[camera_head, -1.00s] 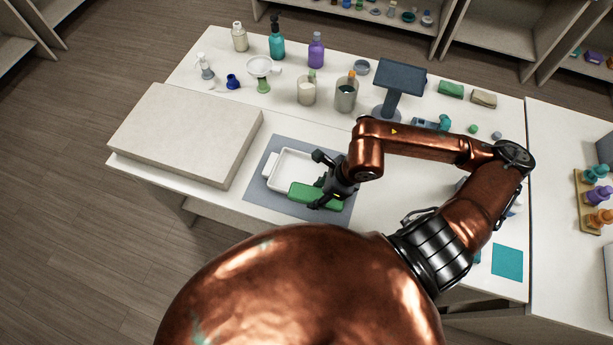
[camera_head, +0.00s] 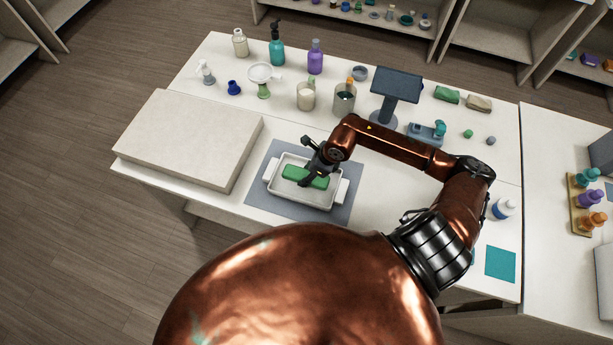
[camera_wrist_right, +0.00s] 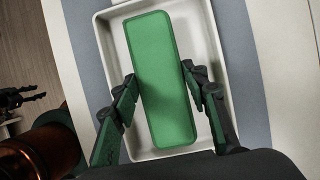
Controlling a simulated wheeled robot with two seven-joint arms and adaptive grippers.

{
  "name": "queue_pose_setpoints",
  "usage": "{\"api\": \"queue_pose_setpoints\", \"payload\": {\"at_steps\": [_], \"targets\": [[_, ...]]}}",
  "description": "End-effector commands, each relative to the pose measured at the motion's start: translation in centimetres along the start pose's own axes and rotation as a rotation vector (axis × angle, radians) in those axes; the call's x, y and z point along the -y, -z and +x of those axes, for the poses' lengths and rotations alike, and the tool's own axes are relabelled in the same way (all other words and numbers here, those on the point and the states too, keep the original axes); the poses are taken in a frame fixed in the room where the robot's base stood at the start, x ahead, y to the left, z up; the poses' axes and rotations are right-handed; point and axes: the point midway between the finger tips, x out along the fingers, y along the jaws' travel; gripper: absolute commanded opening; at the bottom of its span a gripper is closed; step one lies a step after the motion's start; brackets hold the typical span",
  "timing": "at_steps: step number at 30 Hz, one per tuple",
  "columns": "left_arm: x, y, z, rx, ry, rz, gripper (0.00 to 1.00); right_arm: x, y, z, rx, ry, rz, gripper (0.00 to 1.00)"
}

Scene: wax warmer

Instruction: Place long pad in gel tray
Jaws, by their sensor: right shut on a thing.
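The long pad (camera_head: 305,177) is a green block. It lies lengthwise within the outline of the white gel tray (camera_head: 288,198), and in the wrist view the pad (camera_wrist_right: 160,80) is over the tray (camera_wrist_right: 222,60). I cannot tell whether it touches the tray floor. My right gripper (camera_head: 312,176) is shut on the pad, with one finger on each long side; it also shows in the wrist view (camera_wrist_right: 160,88). My left gripper seems to show as a dark shape (camera_wrist_right: 18,98) at the left edge of the wrist view, its jaws unclear.
The tray sits on a grey mat (camera_head: 258,192). A thick beige slab (camera_head: 190,135) is to its left. Bottles, jars (camera_head: 306,96) and a dark stand (camera_head: 396,85) are behind. A teal square (camera_head: 500,264) lies front right, with white tabletop between.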

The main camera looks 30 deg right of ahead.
Motion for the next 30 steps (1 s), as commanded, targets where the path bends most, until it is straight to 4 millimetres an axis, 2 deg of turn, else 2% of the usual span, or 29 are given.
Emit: {"api": "queue_pose_setpoints", "payload": {"at_steps": [9,19,20,27,30], "targets": [[0.1,0.1,-1.5,0.000,0.000,0.000,0.40,0.4,1.0,3.2,0.000,-0.002,0.002,0.14],[0.1,0.1,-1.2,0.001,0.000,0.000,0.40,0.4,1.2,3.7,0.000,0.000,0.000,0.14],[0.1,0.1,-1.2,0.001,0.000,0.000,0.40,0.4,1.3,3.7,-0.001,0.000,0.000,0.43],[0.1,0.0,-1.3,0.002,0.000,0.000,0.40,0.4,1.2,3.6,-0.001,0.000,0.000,0.59],[0.1,0.0,-1.3,0.002,0.000,0.000,0.40,0.4,1.2,3.6,-0.001,0.000,0.000,0.59]]}}
